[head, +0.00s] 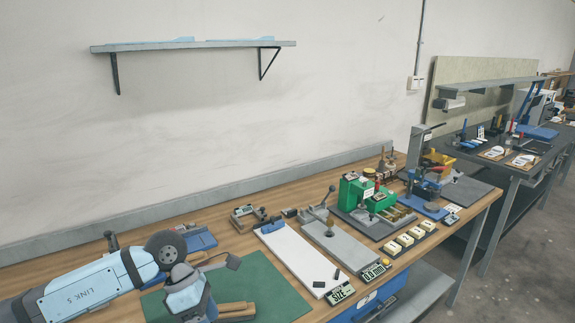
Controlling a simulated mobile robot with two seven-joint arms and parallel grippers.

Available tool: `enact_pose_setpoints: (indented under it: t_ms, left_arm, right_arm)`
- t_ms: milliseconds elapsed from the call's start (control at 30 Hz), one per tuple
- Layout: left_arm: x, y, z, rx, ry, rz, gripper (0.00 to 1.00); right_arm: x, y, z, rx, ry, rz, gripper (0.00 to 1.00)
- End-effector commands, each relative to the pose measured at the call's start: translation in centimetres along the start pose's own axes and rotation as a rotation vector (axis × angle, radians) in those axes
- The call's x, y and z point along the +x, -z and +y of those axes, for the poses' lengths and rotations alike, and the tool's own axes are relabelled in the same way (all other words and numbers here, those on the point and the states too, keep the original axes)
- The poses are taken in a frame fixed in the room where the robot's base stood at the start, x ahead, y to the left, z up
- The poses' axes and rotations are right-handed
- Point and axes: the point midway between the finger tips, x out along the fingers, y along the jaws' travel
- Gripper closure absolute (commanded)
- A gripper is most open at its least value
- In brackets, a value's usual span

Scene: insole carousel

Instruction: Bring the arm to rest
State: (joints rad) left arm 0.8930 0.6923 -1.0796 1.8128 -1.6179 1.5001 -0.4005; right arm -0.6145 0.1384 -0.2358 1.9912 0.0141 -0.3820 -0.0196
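My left arm (90,290) comes in from the left, low over the workbench, with "LINK 5" printed on its pale blue shell. Its wrist bends down over the green mat (265,290). My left gripper (238,311) is at the bottom edge of the head view, partly cut off. Two tan bars show beside the wrist there, close together; whether they are fingers, and whether anything is between them, I cannot tell. My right arm and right gripper are not in view.
The wooden bench (290,190) holds a white board (300,258), a grey clamp fixture (345,245), a green press (362,198) and a "SIZE" display (340,294). A blue holder (200,240) stands behind the wrist. A wall shelf (195,45) hangs above. Another bench is at right.

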Motion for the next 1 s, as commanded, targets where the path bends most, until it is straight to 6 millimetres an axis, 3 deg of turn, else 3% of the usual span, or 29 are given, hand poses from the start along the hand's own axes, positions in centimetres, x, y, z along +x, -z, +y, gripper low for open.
enact_pose_setpoints:
  t_ms: [100, 300, 433, 567, 667, 767, 867, 1000]
  left_arm:
    - [2.0, -2.9, -2.7, -0.036, 0.113, -0.171, 0.40]
    - [3.6, -7.9, -7.1, -0.174, 0.335, -0.511, 0.40]
    - [3.1, -11.2, -9.8, -0.361, 0.531, -0.799, 0.40]
    - [1.4, -13.0, -10.6, -0.639, 0.740, -1.101, 0.40]
    - [0.4, -12.5, -9.8, -0.898, 0.889, -1.308, 0.40]
    - [0.3, -10.6, -8.4, -1.193, 1.027, -1.491, 0.40]
    - [1.5, -7.1, -7.0, -1.524, 1.147, -1.643, 0.40]
    - [5.3, -0.5, -6.3, -2.037, 1.282, -1.791, 0.40]
  right_arm:
    - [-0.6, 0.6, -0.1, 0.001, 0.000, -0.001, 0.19]
    - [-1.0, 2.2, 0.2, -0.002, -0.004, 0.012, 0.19]
    - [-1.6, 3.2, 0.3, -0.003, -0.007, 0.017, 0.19]
    - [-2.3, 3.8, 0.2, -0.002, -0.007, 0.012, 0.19]
    - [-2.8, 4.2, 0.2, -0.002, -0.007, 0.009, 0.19]
    - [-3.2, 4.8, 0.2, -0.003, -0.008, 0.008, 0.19]
    - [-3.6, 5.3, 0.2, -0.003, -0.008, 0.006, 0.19]
    - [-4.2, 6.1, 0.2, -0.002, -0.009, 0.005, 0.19]
